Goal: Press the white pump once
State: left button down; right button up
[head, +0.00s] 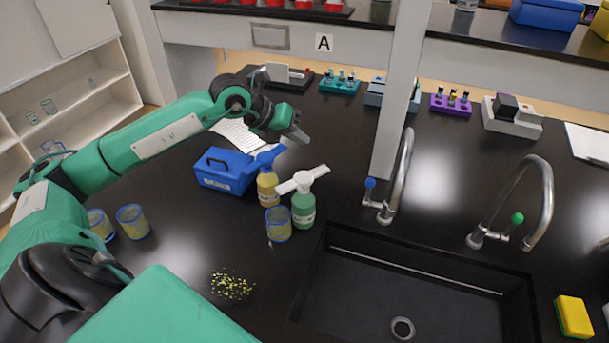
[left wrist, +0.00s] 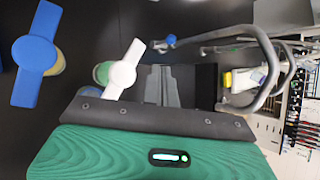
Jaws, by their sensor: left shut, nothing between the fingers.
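The white pump (head: 303,180) is a flat white cross-piece on top of a green bottle (head: 303,208), standing upright near the left edge of the sink. The white pump also shows in the left wrist view (left wrist: 125,70), left of the fingers. A blue pump (head: 268,159) tops a yellowish bottle (head: 268,187) just left of it. My left gripper (head: 297,133) is shut and empty. In the head view it appears above and beyond the white pump, apart from it. In the left wrist view its closed fingers (left wrist: 165,86) point beside the pump. My right gripper is out of view.
A yellowish cup (head: 278,224) with a blue rim stands close in front of the bottles. A blue box (head: 224,172) is to their left. The sink (head: 420,290), two curved taps and a white post (head: 401,90) are to the right. Yellow specks (head: 232,285) lie in front.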

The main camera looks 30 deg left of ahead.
pick_arm(q)
jog(key=b, duration=0.3)
send_over(299, 178)
notch_tip(299, 178, down, 8)
jog(key=shift+r, duration=0.25)
jog(key=shift+f+b, duration=0.75)
jog(key=shift+b, duration=0.15)
jog(key=shift+r, duration=0.1)
dwell(0.5)
dwell(0.6)
